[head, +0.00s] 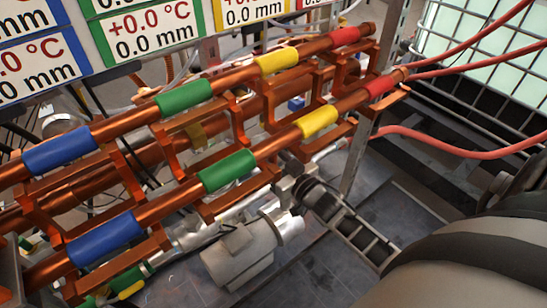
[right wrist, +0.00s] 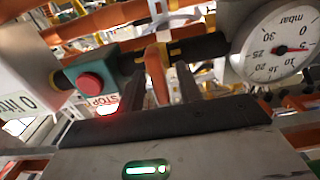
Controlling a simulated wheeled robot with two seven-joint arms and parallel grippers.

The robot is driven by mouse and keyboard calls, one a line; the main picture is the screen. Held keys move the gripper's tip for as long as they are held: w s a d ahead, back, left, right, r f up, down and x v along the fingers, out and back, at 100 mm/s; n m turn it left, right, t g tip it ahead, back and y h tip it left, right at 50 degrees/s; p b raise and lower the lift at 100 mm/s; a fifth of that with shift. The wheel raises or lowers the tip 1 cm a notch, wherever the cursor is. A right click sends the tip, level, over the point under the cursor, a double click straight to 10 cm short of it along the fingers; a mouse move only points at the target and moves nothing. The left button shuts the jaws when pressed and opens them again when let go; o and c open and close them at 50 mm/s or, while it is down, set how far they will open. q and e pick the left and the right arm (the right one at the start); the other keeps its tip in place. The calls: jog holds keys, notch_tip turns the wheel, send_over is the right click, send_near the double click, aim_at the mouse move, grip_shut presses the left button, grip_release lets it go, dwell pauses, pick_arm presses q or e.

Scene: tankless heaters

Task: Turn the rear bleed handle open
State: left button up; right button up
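I cannot pick out a rear bleed handle with certainty in either view. In the right wrist view, my right gripper (right wrist: 170,75) points at a dark horizontal pipe with a yellow ring. Its two narrow fingers stand a small way apart, near a copper-coloured piece at the pipe. I cannot tell whether they touch it or hold anything. A round pressure gauge (right wrist: 280,42) marked mbar is right of the fingers. A teal box with a red stop button (right wrist: 90,84) is left of them. My left gripper shows in neither view.
In the head view, two copper pipe rows with blue (head: 106,237), green (head: 227,170), yellow (head: 317,122) and red bands run diagonally. Temperature panels (head: 155,30) hang behind. A grey motor (head: 240,250) sits below. Red hoses (head: 460,140) and a caged tank (head: 480,45) are at the right.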

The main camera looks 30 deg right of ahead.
grip_shut()
jog(key=shift+n, duration=0.3)
jog(key=n, duration=0.3)
jog(key=shift+a+n, duration=0.15)
jog(key=shift+n, duration=0.15)
jog(key=n, duration=0.4)
jog(key=shift+a+f+n, duration=0.1)
jog(key=shift+f+n, duration=0.05)
jog(key=shift+n, duration=0.15)
jog(key=n+b, duration=0.1)
jog(key=n, duration=0.3)
jog(key=shift+f, duration=0.1)
jog(key=shift+a+f+n+b, duration=0.1)
jog(key=shift+n+b, duration=0.4)
jog(key=shift+n, duration=1.7)
